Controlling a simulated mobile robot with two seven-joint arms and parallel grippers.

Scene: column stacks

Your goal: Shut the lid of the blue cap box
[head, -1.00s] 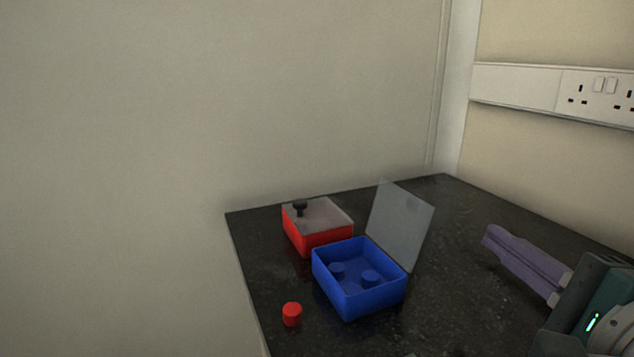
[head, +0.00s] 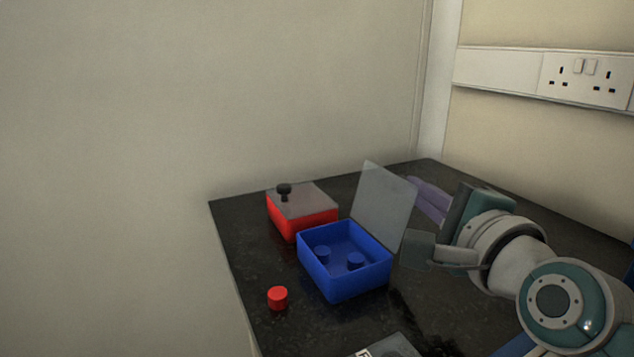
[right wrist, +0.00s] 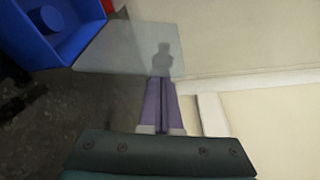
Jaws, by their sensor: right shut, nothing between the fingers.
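The blue cap box (head: 340,282) stands on the dark worktop with its see-through lid (head: 384,206) raised on its right side. My right gripper (head: 418,190), with purple fingers, is shut and empty. It is just right of the raised lid and partly behind it in the head view. In the right wrist view its fingertips (right wrist: 160,84) are close to the lid's edge; I cannot tell if they touch. My left gripper is not in view.
A red box (head: 300,226) with a shut clear lid and black knob stands behind the blue box. A red cap (head: 277,298) lies at the front left near the worktop's (head: 238,250) left edge. A wall with sockets (head: 590,75) is behind on the right.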

